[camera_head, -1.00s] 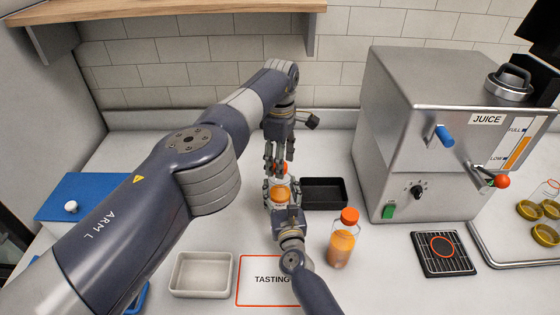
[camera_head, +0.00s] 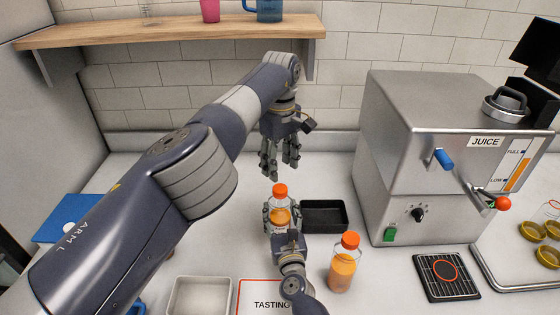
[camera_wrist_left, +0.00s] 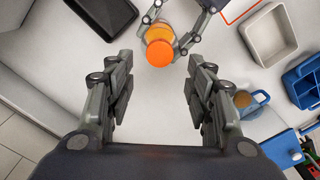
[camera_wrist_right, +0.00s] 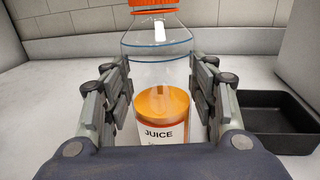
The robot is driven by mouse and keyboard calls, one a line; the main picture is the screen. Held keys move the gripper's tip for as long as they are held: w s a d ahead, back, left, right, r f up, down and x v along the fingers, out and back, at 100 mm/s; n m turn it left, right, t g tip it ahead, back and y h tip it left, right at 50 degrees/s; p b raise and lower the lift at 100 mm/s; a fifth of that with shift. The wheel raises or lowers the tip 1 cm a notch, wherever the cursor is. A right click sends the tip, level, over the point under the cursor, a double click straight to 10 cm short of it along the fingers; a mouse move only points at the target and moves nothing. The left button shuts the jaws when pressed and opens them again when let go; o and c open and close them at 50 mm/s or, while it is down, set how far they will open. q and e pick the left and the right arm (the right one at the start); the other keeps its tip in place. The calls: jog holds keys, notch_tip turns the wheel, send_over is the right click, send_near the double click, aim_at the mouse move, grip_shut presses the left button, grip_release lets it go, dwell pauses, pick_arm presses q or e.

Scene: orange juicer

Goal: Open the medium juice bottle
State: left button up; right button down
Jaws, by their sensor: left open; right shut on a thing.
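A clear juice bottle (camera_head: 280,213) with an orange cap (camera_head: 280,190) stands upright, part filled with orange juice; its JUICE label shows in the right wrist view (camera_wrist_right: 163,133). The cap sits on its neck. My right gripper (camera_head: 278,222) is shut around the bottle's body from the near side. My left gripper (camera_head: 280,170) is open and empty, fingers pointing down, above the cap and apart from it. In the left wrist view the cap (camera_wrist_left: 159,53) lies between and beyond the open fingers. A second orange-capped juice bottle (camera_head: 343,268) stands to the right, untouched.
A black tray (camera_head: 324,230) is close to the right of the held bottle. A beige tray (camera_head: 172,298) and the TASTING mat (camera_head: 262,284) lie in front. The steel juicer (camera_head: 400,150) stands at the right, with a grille (camera_head: 446,292) before it. A wooden shelf (camera_head: 180,37) is above.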

aim_at(280, 188)
pick_arm(q)
notch_tip(280, 188, down, 8)
jog(key=shift+r, duration=0.25)
jog(key=c, duration=1.1)
jog(key=n, duration=0.7)
jog(key=shift+c, duration=0.2)
jog(key=n, duration=0.6)
jog(key=shift+s+n, duration=0.1)
jog(key=shift+n, duration=0.2)
jog(key=o, duration=1.2)
jog(key=shift+r, duration=0.1)
